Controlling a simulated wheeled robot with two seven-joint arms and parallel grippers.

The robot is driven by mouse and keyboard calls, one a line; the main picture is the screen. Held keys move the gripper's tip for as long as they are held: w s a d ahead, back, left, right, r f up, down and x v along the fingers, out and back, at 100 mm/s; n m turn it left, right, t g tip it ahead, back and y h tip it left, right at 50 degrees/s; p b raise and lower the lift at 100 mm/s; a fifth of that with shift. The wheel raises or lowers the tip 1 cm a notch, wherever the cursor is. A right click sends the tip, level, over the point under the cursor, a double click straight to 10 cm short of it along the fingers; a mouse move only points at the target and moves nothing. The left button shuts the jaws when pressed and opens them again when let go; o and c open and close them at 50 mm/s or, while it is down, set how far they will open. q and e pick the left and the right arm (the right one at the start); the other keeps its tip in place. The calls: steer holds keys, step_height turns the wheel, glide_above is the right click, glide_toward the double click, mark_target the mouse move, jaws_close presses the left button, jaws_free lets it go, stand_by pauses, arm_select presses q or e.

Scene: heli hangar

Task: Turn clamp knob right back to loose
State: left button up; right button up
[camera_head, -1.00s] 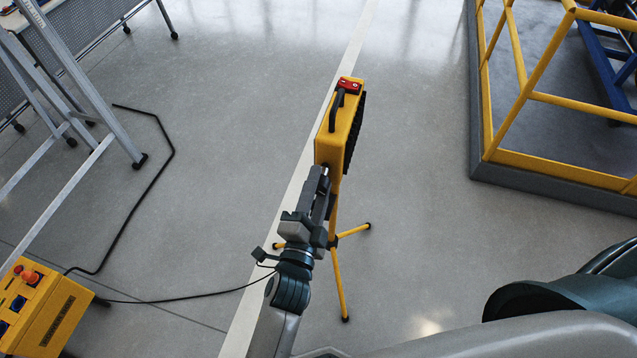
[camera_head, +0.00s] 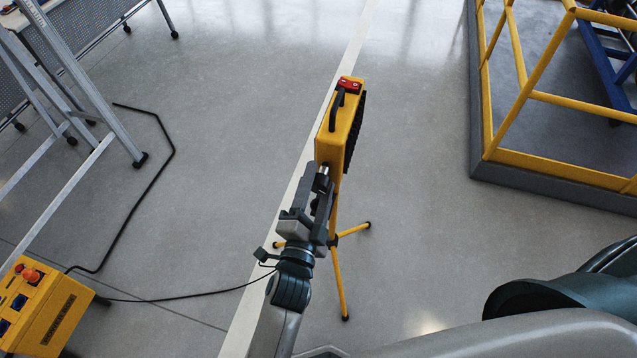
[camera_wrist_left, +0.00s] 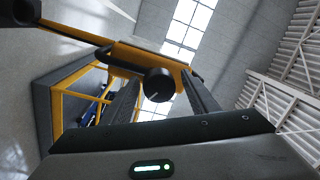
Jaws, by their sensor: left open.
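In the head view the knob (camera_head: 322,170) is small and partly hidden by my gripper. My left gripper (camera_head: 321,186) is open, its fingers on either side of the knob and apart from it in the left wrist view (camera_wrist_left: 161,80). My right gripper is out of view.
A yellow-railed platform (camera_head: 555,172) stands at the right. A grey ladder (camera_head: 85,85) is at the left. A yellow power box (camera_head: 42,312) with a black cable (camera_head: 165,300) sits at the lower left. The floor around the tripod is mostly clear.

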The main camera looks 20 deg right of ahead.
mark_target(318, 190)
arm_select(q)
steer(key=shift+s+f, duration=0.1)
steer(key=shift+s+a+f, duration=0.1)
steer(key=shift+s+a, duration=0.25)
steer(key=shift+s, duration=0.15)
steer(key=b+v, duration=0.1)
steer(key=v, duration=0.4)
steer(key=shift+s+a+f+b, duration=0.1)
steer(key=shift+s+b, duration=0.1)
steer(key=shift+b, duration=0.2)
steer(key=r+b+v, duration=0.1)
steer(key=b+v, duration=0.1)
steer(key=v, duration=0.8)
steer(key=shift+s+a+f, duration=0.25)
steer(key=shift+f, duration=0.05)
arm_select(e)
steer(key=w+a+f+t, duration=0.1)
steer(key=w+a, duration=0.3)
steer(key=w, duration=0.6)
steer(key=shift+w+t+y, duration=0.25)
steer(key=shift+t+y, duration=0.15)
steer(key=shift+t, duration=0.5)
